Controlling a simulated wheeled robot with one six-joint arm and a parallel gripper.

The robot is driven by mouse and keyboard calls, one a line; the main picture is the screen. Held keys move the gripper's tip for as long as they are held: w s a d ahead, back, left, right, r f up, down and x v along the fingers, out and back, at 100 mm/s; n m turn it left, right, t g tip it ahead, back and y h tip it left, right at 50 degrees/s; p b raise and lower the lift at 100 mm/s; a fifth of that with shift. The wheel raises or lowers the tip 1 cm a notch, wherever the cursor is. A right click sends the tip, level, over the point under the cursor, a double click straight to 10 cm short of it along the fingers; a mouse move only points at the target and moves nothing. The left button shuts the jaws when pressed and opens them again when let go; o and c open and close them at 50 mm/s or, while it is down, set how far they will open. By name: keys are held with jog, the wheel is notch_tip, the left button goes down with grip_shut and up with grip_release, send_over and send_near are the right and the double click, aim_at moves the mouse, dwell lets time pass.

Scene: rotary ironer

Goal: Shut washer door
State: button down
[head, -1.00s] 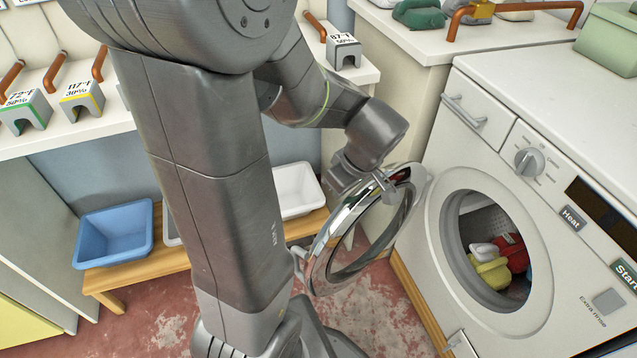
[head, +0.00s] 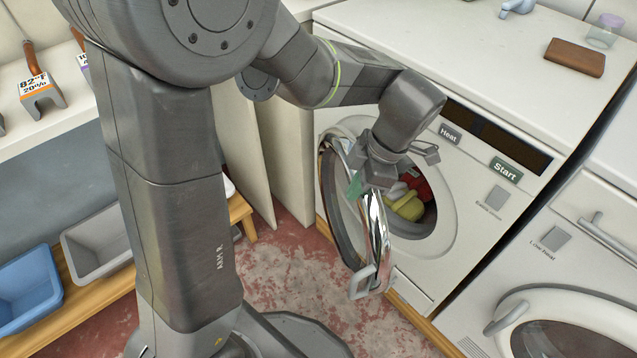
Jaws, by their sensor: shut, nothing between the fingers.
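The washer door (head: 377,222), a round chrome-rimmed glass door, stands open on the front of the white washer (head: 455,180). It stands out from the front and overlaps the left part of the round opening. Its pale handle (head: 362,283) is at the lower free edge. Red, yellow and white laundry (head: 408,203) lies inside the drum. My gripper (head: 360,184) is shut and empty at the upper part of the door rim. It covers part of the rim; I cannot tell whether it touches it.
A second white machine (head: 575,260) with a round door stands at the right. A brown wallet-like item (head: 575,57) lies on the white top. A wooden bench (head: 98,300) with a grey bin (head: 97,245) and a blue bin (head: 28,290) is at the left. Reddish floor lies before the washer.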

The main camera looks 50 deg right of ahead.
jog(key=shift+s+d+p, duration=0.25)
jog(key=shift+s+d, duration=0.55)
jog(key=shift+d, duration=0.35)
jog(key=shift+s+d+p, duration=0.2)
jog(key=shift+s+d, duration=0.6)
jog(key=shift+d, duration=0.35)
jog(key=shift+r, duration=0.15)
